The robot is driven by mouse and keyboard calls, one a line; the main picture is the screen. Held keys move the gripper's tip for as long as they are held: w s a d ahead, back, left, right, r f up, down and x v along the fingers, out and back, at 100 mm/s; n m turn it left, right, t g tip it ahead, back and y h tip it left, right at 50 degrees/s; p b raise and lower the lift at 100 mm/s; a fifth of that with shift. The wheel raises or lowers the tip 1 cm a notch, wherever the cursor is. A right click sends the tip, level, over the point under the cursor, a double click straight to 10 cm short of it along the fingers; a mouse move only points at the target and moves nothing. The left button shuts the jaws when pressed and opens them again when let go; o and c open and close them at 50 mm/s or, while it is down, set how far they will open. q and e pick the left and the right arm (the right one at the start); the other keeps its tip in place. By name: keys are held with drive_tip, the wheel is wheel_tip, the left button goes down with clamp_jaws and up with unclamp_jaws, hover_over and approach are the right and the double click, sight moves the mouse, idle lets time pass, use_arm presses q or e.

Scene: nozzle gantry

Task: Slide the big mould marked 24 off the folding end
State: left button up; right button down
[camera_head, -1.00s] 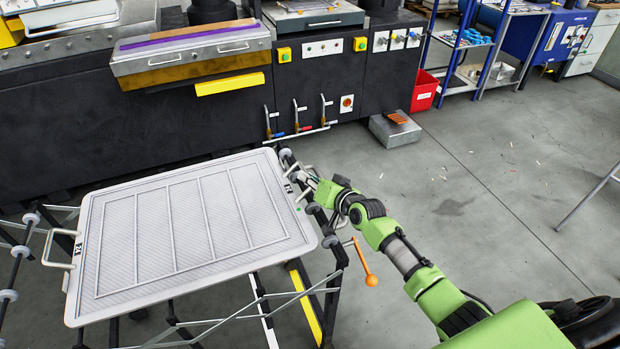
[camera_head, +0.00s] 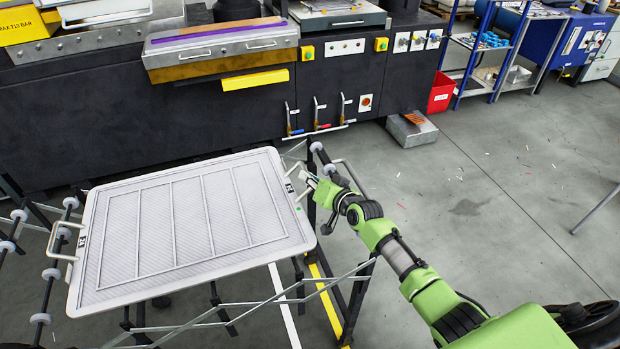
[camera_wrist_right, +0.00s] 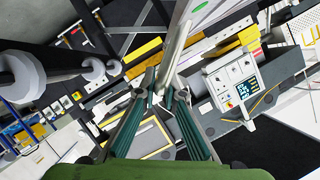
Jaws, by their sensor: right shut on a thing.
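The big mould (camera_head: 200,215) is a pale grey ribbed plate with rounded corners, lying flat across a folding roller frame. A small label sits at its left and right edges; the left one looks like 24. A handle (camera_head: 57,243) sticks out at its left edge. My right gripper (camera_head: 307,186) is at the mould's right edge, shut on the handle there. In the right wrist view its green fingers (camera_wrist_right: 160,95) close around a pale bar (camera_wrist_right: 175,58). The fingers partly hide the grip. My left gripper is not in view.
The frame's rollers (camera_head: 40,318) show left of the mould, and a rail with rollers (camera_head: 330,168) shows at its right. A black machine (camera_head: 130,125) stands behind. A metal box (camera_head: 411,129) and a red bin (camera_head: 442,93) are on the floor. Open floor lies to the right.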

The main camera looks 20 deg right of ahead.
drive_tip(key=shift+a+f, duration=0.1)
drive_tip(key=shift+a, duration=0.1)
drive_tip(key=c, duration=2)
unclamp_jaws()
drive_tip(key=shift+a, duration=0.1)
drive_tip(key=shift+c, duration=0.2)
drive_tip(key=shift+s+d, duration=0.3)
drive_tip(key=v, duration=1.1)
drive_tip(key=shift+a+r, duration=0.15)
drive_tip(key=shift+r, duration=0.1)
drive_tip(key=shift+s, duration=0.15)
